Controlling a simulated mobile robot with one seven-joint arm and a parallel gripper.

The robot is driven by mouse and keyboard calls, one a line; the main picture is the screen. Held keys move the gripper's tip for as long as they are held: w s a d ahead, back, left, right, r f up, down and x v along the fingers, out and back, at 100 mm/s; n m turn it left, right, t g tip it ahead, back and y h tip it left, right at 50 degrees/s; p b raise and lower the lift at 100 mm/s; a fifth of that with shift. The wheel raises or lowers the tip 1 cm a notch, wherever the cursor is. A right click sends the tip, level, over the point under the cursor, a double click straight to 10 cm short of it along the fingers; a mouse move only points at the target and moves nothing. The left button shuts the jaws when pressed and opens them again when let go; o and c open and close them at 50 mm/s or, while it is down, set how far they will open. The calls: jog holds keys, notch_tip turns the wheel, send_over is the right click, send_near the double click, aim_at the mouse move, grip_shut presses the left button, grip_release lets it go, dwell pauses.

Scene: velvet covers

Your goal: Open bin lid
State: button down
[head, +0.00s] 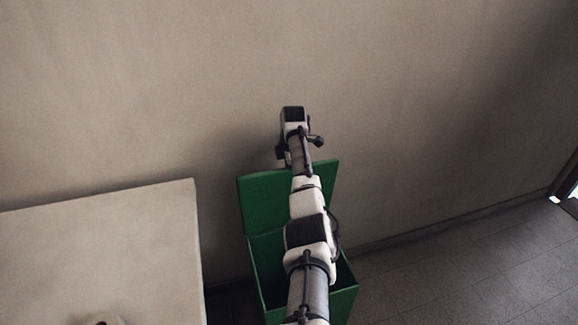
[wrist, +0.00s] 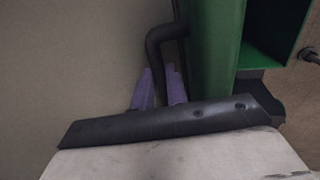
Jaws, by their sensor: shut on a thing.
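The green bin (head: 347,303) stands on the floor by the wall, and its dark inside shows. Its green lid (head: 260,205) is raised, standing steeply at the back edge towards the wall. My arm crosses in front of the lid and bin and hides part of both. In the wrist view, my gripper (wrist: 160,80) has its purple fingers on either side of a dark bent handle (wrist: 163,38), shut on it. The handle joins a green panel (wrist: 212,50), seemingly the lid. The fingers are hidden in the head view.
A pale flat-topped table or counter (head: 100,250) stands left of the bin. The plain wall (head: 420,100) is close behind the lid. Tiled floor (head: 480,270) to the right is clear. A doorway edge shows at far right.

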jog(key=shift+s+f, duration=0.2)
jog(key=shift+f, duration=0.3)
jog(key=c, duration=1.4)
grip_release()
jog(key=shift+w, duration=0.1)
jog(key=shift+r, duration=0.15)
jog(key=shift+r, duration=0.3)
jog(key=a+b+v, duration=0.1)
jog(key=b+v, duration=0.1)
jog(key=v, duration=1.1)
jog(key=shift+d, duration=0.45)
